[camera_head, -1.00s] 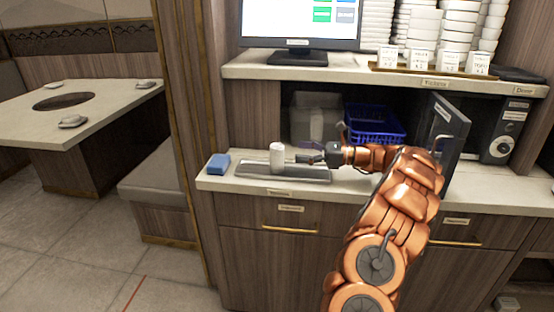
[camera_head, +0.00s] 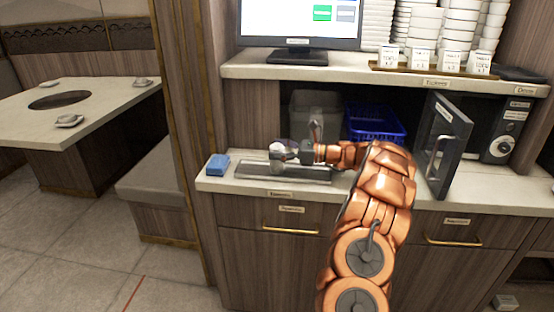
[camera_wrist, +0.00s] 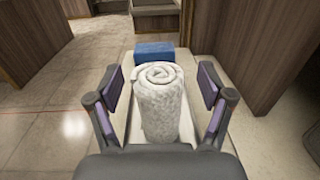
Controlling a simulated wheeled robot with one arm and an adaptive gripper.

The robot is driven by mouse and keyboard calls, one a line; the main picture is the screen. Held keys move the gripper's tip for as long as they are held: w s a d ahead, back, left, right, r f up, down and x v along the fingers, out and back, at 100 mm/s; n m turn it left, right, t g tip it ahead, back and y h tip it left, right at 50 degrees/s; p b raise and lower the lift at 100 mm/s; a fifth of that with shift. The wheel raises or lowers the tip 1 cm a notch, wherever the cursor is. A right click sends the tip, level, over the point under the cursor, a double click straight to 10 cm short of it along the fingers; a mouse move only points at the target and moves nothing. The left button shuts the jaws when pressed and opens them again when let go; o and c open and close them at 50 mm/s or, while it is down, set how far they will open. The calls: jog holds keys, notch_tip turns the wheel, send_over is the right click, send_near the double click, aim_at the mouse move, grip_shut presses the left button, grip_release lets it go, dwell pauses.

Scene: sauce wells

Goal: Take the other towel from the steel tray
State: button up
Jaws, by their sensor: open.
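A white rolled towel (camera_wrist: 160,105) stands upright between the two open fingers of my gripper (camera_wrist: 160,100) in the wrist view, with a gap on each side. The steel tray (camera_head: 310,180) lies on the counter in the head view, and its edge shows beside the towel. In the head view my gripper (camera_head: 290,152) is at the towel above the tray, and it partly hides the towel (camera_head: 278,150). I see only one towel on the tray.
A blue block-like sponge or cloth (camera_head: 217,165) lies on the counter left of the tray. A blue basket (camera_head: 375,122) and a microwave with its door (camera_head: 446,145) open stand to the right. A shelf with a monitor (camera_head: 300,25) is above. The counter front is clear.

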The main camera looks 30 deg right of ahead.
jog(key=shift+c, duration=0.4)
jog(key=c, duration=1.2)
